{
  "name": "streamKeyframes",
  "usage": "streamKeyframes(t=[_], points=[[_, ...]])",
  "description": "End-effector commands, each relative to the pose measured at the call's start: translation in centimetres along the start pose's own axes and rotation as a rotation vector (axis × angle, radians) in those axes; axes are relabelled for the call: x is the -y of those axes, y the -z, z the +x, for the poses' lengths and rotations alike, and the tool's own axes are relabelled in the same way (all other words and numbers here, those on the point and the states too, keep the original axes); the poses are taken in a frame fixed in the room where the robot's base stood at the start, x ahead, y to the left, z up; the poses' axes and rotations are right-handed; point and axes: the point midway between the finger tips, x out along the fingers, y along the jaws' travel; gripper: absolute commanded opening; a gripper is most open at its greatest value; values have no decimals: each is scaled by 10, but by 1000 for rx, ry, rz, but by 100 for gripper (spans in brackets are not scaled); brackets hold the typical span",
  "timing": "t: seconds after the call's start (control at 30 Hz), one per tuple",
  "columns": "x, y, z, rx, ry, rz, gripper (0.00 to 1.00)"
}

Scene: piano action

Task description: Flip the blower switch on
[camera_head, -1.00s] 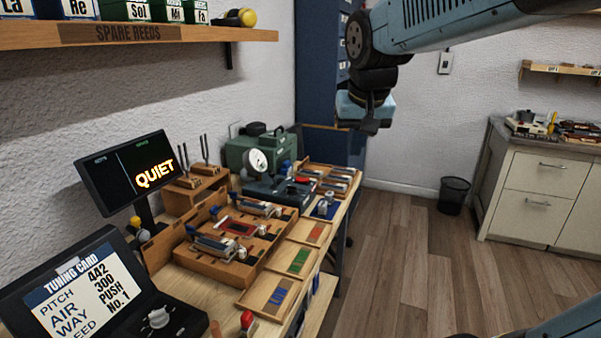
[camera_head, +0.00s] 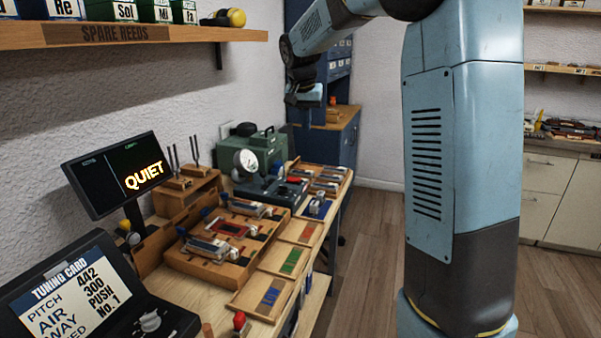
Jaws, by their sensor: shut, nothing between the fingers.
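A green machine (camera_head: 270,146), which may be the blower, stands at the back of the workbench against the wall. A round white gauge (camera_head: 246,161) is in front of it, above a dark base with a red part (camera_head: 296,180). I cannot make out for certain which part is the blower switch. My gripper (camera_head: 298,101) is shut and empty. It hangs in the air above and to the right of the green machine, in front of the blue cabinet, touching nothing visible.
A display reading QUIET (camera_head: 115,173) and a tuning card (camera_head: 70,285) stand at the bench's left. Wooden trays (camera_head: 262,293) and a fixture (camera_head: 210,268) fill its middle. A shelf (camera_head: 130,32) overhangs the upper left. A blue cabinet (camera_head: 349,140) stands behind.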

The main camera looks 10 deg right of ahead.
Motion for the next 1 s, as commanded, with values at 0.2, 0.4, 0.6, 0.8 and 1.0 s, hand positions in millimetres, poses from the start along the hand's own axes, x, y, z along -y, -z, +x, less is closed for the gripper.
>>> streamKeyframes(t=[0.2, 0.4, 0.6, 0.8, 1.0], points=[[28, 38, 46, 19, -28, 56, 0], [51, 67, 90, 31, -53, 111, 0], [66, 84, 123, 39, -71, 151, 0], [72, 91, 136, 40, -77, 168, 0], [72, 92, 136, 40, -78, 170, 0]])
